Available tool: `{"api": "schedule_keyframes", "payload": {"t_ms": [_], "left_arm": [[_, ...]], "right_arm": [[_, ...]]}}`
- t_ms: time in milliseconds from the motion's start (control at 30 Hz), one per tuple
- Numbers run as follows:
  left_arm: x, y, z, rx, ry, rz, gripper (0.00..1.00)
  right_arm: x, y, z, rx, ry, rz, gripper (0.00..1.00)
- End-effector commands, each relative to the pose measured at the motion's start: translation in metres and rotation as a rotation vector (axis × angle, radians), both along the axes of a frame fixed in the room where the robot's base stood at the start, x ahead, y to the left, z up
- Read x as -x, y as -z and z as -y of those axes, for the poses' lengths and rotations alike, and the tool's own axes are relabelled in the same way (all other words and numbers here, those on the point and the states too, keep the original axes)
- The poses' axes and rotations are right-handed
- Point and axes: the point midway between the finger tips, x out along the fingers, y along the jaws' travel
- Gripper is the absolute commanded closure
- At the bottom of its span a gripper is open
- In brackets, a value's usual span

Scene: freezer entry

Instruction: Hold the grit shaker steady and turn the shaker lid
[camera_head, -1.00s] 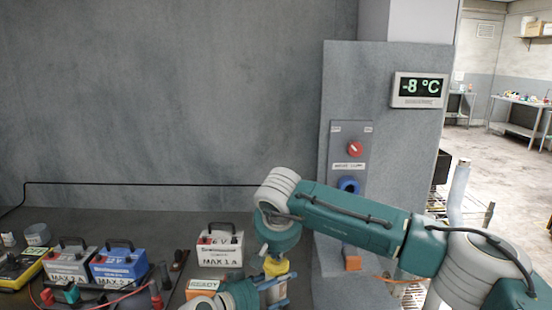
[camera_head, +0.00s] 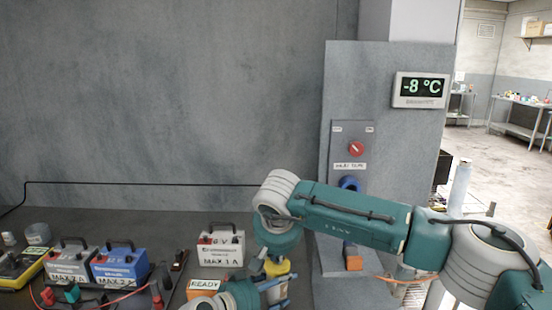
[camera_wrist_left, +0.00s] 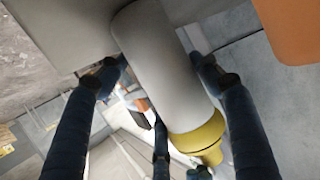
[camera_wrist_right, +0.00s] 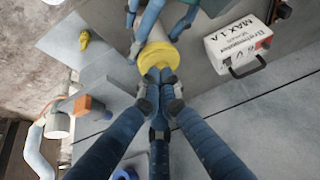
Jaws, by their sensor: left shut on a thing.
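The grit shaker (camera_wrist_left: 165,60) is a pale cylinder with a yellow shaker lid (camera_wrist_left: 197,137). My left gripper (camera_head: 274,291) is shut around the shaker's body, with blue fingers on both sides in the left wrist view (camera_wrist_left: 160,75). In the head view the yellow lid (camera_head: 277,268) shows just above those fingers. My right gripper (camera_head: 266,258) is over the lid from above. In the right wrist view its fingertips (camera_wrist_right: 160,75) are close together at the yellow lid (camera_wrist_right: 157,52) and cover part of it. I cannot tell whether they grip it.
Blue (camera_head: 119,263) and grey (camera_head: 70,265) boxes stand further left on the bench. A wall panel with a red knob (camera_head: 355,149) is at the right.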

Motion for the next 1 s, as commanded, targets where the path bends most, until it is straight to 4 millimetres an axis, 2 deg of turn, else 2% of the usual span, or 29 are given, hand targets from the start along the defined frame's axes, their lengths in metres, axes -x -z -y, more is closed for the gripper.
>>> {"api": "schedule_keyframes", "payload": {"t_ms": [500,900,933,1000], "left_arm": [[-0.001,0.0,-0.001,0.003,-0.005,-0.003,0.82],[-0.001,0.0,-0.002,0.002,-0.006,-0.002,0.82],[-0.001,0.0,-0.002,0.002,-0.006,-0.002,0.32],[-0.001,0.0,-0.002,0.002,-0.006,-0.002,0.18]], "right_arm": [[-0.001,-0.058,0.0,-0.001,0.0,0.002,1.0],[0.0,-0.061,0.0,0.0,0.0,0.001,1.0],[0.0,-0.061,0.0,0.0,0.0,0.001,1.0],[0.0,-0.061,0.0,0.0,0.0,0.001,1.0]]}}
